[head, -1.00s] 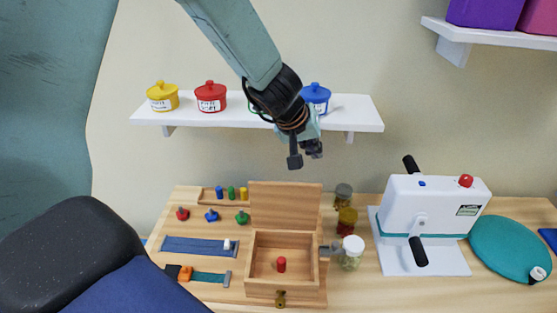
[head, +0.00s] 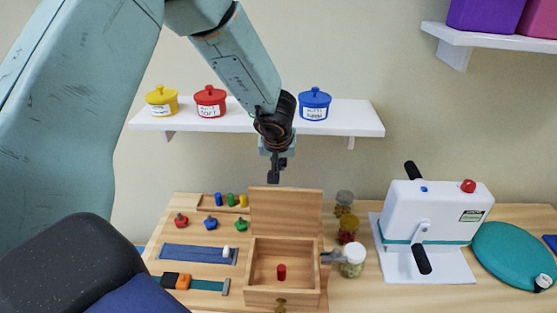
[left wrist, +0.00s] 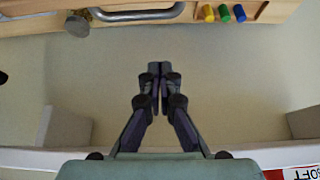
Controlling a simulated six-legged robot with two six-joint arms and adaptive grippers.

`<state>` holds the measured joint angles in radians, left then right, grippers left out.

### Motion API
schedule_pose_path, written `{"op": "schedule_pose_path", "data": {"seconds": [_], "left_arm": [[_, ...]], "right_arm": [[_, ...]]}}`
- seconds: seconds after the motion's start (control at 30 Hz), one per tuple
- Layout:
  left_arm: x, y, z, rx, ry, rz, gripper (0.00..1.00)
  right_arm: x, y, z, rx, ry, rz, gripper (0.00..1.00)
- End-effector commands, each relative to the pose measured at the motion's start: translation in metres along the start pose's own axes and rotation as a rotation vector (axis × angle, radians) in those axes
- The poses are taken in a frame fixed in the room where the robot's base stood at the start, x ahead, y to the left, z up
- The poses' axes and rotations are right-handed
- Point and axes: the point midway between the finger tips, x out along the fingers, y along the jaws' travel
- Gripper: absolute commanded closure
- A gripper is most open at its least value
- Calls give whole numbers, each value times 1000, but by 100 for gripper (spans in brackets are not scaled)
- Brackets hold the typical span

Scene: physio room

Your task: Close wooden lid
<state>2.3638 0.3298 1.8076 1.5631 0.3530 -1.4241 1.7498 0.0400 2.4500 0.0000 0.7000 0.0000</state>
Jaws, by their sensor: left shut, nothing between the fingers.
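The wooden lid (head: 286,211) stands upright, open, at the back of the wooden box (head: 255,296). A red peg (head: 281,271) stands inside the box, and a brass latch (head: 280,303) is on its front. My left gripper (head: 273,178) is above and just behind the lid's top edge, pointing down, apart from it as far as I can tell. It is shut and empty; its closed fingers also show in the left wrist view (left wrist: 160,70). My right gripper is not in view.
A wall shelf (head: 350,118) with lidded pots, including a blue pot (head: 314,104), is behind my left arm. Jars, one of them a white-lidded jar (head: 352,257), stand right of the box. A white crank machine (head: 428,215) stands farther right.

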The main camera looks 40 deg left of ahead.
Motion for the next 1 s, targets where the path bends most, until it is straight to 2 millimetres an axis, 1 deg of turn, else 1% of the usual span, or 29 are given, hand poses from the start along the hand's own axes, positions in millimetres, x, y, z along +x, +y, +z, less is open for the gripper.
{"op": "schedule_pose_path", "data": {"seconds": [0.03, 0.2, 0.4, 0.6, 0.77, 1.0], "left_arm": [[10, 0, 1, 0, -1, 0, 100], [33, 0, 1, -1, 0, -1, 100], [25, 1, 20, 0, 0, 3, 100], [20, 0, 34, 0, 0, 1, 100], [17, 0, 38, 0, 1, 1, 100], [16, 0, 37, -1, 1, 1, 100]], "right_arm": [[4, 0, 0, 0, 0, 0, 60], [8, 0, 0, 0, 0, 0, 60], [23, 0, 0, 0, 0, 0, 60], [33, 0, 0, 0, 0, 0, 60], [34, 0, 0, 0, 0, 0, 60], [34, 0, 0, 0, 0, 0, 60]]}}
